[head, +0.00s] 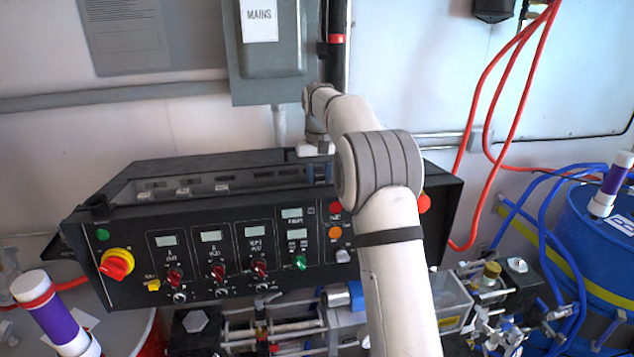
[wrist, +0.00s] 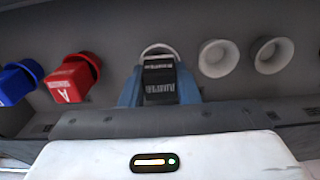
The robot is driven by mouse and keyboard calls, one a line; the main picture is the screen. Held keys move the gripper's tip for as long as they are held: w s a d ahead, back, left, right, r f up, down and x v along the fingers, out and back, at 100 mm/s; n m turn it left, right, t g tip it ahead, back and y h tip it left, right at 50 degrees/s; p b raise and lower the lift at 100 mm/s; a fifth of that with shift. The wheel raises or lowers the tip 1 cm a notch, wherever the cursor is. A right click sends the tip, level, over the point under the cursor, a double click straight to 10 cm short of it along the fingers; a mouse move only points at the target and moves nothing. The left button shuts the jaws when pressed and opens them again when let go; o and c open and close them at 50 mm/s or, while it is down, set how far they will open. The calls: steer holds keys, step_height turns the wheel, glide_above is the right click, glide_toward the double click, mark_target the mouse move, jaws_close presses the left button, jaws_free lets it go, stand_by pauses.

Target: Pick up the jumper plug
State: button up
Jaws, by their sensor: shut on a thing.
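The jumper plug (wrist: 159,85) is a black block with white lettering, in the middle of the wrist view. My gripper (wrist: 159,92) is shut on it, with one blue finger on each side. A pale ring shows just behind the plug; I cannot tell whether the plug is seated in it or clear of it. In the head view my gripper (head: 318,172) is down at the rear tray of the black console, and the plug itself cannot be made out there.
In the wrist view a red plug (wrist: 72,78) and a blue plug (wrist: 18,82) stand to the left, and two empty pale sockets (wrist: 218,58) (wrist: 271,54) to the right. The black console (head: 130,235) has knobs in front. The grey MAINS box (head: 268,75) is on the wall behind.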

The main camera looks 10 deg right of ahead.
mark_target(319, 175)
step_height(319, 175, up, 14)
steer(key=shift+r, duration=0.2)
stand_by(0.5)
